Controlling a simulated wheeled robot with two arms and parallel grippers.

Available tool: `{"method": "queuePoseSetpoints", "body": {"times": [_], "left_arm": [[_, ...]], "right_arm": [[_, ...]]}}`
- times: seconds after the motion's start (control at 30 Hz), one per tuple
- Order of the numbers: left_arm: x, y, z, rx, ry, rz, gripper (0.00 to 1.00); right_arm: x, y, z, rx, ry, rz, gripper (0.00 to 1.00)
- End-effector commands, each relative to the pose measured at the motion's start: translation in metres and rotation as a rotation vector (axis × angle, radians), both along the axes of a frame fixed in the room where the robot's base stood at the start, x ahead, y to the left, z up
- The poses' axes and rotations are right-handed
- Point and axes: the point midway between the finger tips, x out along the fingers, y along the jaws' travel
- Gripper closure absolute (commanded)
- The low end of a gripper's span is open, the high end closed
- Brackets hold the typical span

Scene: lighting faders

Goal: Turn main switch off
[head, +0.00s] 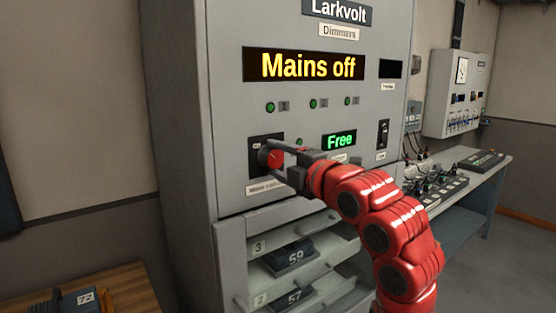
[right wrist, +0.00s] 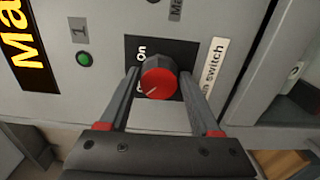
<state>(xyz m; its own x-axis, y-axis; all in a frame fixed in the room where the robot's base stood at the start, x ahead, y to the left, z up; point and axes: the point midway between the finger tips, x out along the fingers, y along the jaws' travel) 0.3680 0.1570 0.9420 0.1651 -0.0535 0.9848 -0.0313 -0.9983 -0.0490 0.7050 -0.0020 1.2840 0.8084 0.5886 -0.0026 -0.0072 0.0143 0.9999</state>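The main switch is a round red knob (head: 270,157) on a black plate (right wrist: 133,48) on the grey cabinet's front. In the right wrist view the knob (right wrist: 159,78) has a white pointer line aimed down-left, away from the "on" mark. The lettering on that side is mostly hidden by a finger. My right gripper (head: 277,155) is at the knob, one finger on each side. Its fingers look parted, with a thin gap at the knob; contact is hard to judge. The display (head: 304,66) reads "Mains off". My left gripper is not in view.
Green lamps (head: 313,103) sit above the switch, and a green "Free" display (head: 339,140) and a black rocker switch (head: 383,133) to its right. Below are open drawers with numbered modules (head: 290,257). A side bench (head: 478,165) carries fader consoles.

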Motion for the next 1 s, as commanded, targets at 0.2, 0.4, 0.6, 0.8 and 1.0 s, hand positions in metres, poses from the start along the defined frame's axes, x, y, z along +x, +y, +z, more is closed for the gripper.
{"method": "queuePoseSetpoints", "body": {"times": [0.2,0.4,0.6,0.8,1.0], "left_arm": [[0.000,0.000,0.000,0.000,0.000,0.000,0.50],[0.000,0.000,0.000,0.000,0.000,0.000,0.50],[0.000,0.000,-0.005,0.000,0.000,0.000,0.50],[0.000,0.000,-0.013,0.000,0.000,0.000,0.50],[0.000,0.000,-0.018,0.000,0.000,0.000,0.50]], "right_arm": [[0.000,0.000,0.001,0.001,-0.001,0.000,0.13],[-0.001,-0.001,0.001,0.001,-0.002,-0.001,0.13],[-0.018,-0.016,0.000,0.003,-0.007,-0.005,0.13],[-0.059,-0.046,0.001,0.002,-0.009,-0.006,0.13],[-0.099,-0.074,0.001,0.001,-0.008,-0.006,0.13]]}}
